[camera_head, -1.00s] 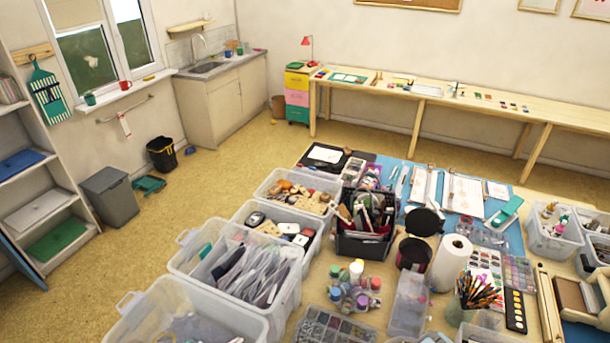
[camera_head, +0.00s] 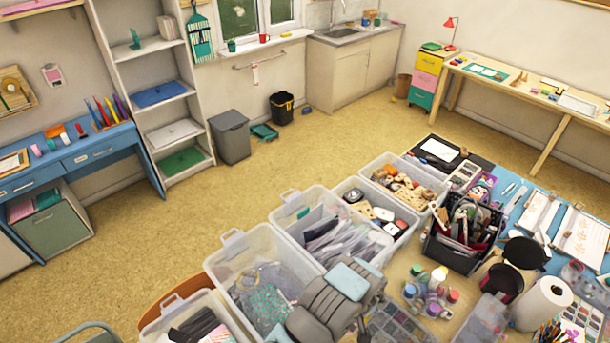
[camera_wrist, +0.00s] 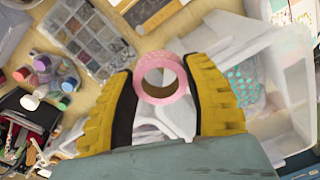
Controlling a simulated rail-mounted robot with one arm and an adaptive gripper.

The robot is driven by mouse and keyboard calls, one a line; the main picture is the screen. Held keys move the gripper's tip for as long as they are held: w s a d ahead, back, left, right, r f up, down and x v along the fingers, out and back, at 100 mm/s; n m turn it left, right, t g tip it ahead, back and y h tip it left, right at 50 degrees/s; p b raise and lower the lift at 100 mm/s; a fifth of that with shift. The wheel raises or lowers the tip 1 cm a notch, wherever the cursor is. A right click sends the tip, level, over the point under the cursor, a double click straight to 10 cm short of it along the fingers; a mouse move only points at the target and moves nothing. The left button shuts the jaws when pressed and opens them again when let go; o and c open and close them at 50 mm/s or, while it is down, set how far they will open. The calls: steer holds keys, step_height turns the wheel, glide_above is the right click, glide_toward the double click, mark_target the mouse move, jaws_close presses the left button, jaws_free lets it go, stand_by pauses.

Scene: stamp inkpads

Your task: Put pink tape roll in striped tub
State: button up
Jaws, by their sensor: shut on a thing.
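The pink tape roll (camera_wrist: 176,68) is a pale pink ring with an open centre in the wrist view. My gripper (camera_wrist: 160,84) has yellow fingers with dark inner pads. It is shut on the roll, with one finger on each side. The roll is held above the crowded table. In the head view my grey arm reaches over the clear bins at the bottom centre; the fingers and the roll are hidden there. I cannot make out a striped tub in either view.
Clear bins, including one with grey packets (camera_head: 322,232) and one with teal-patterned material (camera_head: 264,318), line the table's left side. Paint jars (camera_head: 430,291) and a black caddy (camera_head: 462,238) stand right. A blue desk (camera_head: 98,150) and white shelf (camera_head: 160,55) stand left. The floor between is clear.

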steer(key=w+a+r+m+p, duration=0.2)
steer(key=a+r, duration=0.3)
steer(key=a, duration=0.7)
steer(key=shift+w+a+m, duration=0.15)
steer(key=shift+a+m, duration=0.25)
steer(key=shift+m, duration=0.4)
